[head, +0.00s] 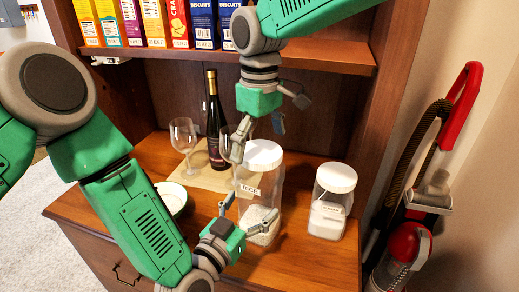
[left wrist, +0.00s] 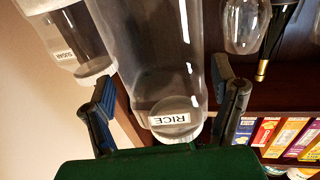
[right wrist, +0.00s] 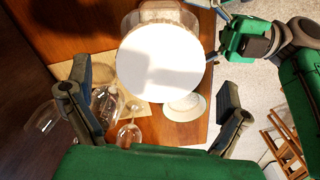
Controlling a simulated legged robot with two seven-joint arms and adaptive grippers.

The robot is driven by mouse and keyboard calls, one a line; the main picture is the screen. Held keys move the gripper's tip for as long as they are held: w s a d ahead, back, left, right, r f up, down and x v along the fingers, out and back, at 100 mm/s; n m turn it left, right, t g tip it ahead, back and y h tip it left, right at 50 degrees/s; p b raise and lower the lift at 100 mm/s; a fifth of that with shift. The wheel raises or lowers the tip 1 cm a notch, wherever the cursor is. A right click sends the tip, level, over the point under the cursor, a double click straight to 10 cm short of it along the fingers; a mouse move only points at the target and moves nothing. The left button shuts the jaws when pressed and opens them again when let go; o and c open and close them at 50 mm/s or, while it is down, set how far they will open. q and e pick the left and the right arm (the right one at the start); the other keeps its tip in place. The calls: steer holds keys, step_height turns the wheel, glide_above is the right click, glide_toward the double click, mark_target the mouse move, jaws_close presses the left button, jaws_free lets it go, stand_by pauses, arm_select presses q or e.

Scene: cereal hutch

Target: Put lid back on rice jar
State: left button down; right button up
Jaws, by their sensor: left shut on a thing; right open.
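The clear rice jar (head: 262,195) stands upright on the wooden counter, with a RICE label and rice low inside. Its white lid (head: 263,154) is at the top of the jar, looking level; I cannot tell whether it is fully seated. My left gripper (head: 248,213) is shut on the lower part of the jar, one finger each side; the left wrist view shows the jar (left wrist: 150,55) between the fingers. My right gripper (head: 258,138) is open and empty just above the lid. In the right wrist view the lid (right wrist: 160,55) lies between the spread fingers, apart from them.
A sugar jar (head: 328,215) with a white lid stands right of the rice jar. Wine glasses (head: 184,142) and a dark bottle (head: 214,125) stand behind left. A shelf (head: 330,58) with boxes hangs above; a red vacuum (head: 408,245) is at right.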

step_height(320, 180, up, 10)
stand_by(0.3)
arm_select(q)
jaws_free()
steer(key=v, duration=1.2)
